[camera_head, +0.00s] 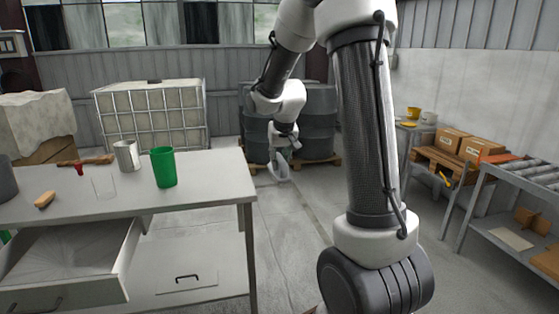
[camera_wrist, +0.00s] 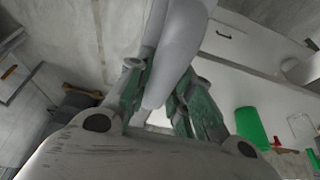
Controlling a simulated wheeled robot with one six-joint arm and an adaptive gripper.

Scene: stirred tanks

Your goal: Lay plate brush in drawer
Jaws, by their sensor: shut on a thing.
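My gripper (camera_wrist: 160,108) has green fingers and is shut on a long, smooth, pale grey thing (camera_wrist: 178,40). Its rounded end lies between the fingers in the wrist view; no bristles show, so I cannot tell whether it is the plate brush. In the head view my gripper (camera_head: 280,160) is small, beyond the table's right end and over the floor. The drawer (camera_head: 75,258) under the table is pulled open and looks empty. A small tan, brush-like thing (camera_head: 44,200) lies on the table's left part.
The grey table (camera_head: 210,175) carries a green cup (camera_head: 164,167), a metal cup (camera_head: 127,156), a clear glass (camera_head: 104,186) and a reddish-brown tool (camera_head: 85,160). Dark drums (camera_head: 318,125) on a pallet stand behind my gripper. A roller bench (camera_head: 515,172) is at right. Floor between is clear.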

